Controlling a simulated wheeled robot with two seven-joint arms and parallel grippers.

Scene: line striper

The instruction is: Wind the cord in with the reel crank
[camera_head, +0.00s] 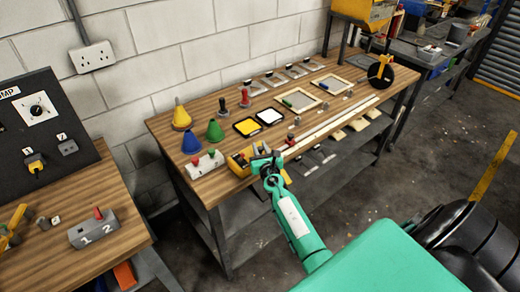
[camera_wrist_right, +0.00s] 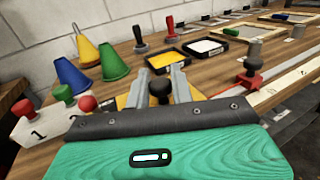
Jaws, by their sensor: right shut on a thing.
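The yellow reel (camera_head: 239,163) stands at the near front edge of the wooden bench. My right gripper (camera_head: 266,158) is over it, and its fingers hide part of it. In the right wrist view the two grey fingers (camera_wrist_right: 163,82) are closed around a black crank knob (camera_wrist_right: 160,92). Yellow parts of the reel (camera_wrist_right: 125,101) show beside and behind the fingers. The crank's arm is hidden by my gripper. I cannot make out the cord clearly. My left gripper is not in view.
A wheel (camera_head: 380,74) is at the far end.

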